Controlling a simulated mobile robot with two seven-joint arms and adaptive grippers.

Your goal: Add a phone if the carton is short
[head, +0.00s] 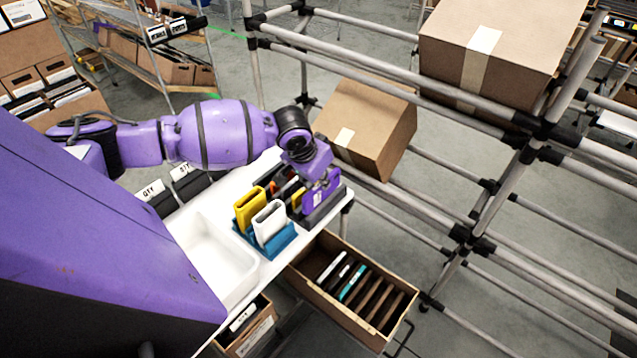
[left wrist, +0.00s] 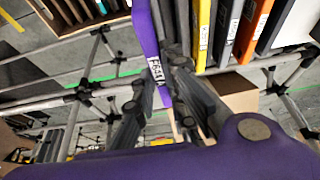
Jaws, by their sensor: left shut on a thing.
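My left gripper (head: 318,178) is shut on a flat purple phone (head: 314,199), at the right end of the racks on the white table. In the left wrist view the fingers (left wrist: 160,82) grip the purple phone (left wrist: 149,40), which bears a white printed label. I cannot tell whether it still touches the dark rack (head: 326,211) below. The open carton (head: 334,305) sits tilted below the table's right edge. Thin dark, white and teal phones stand in its left part; brown dividers show to their right. My right gripper is not in view.
A blue rack (head: 272,247) holds yellow and white upright items. A white tray (head: 208,255) lies to its left. Closed boxes (head: 368,125) rest on the pipe rack (head: 440,105) behind and to the right. Another carton (head: 247,335) sits below the table.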

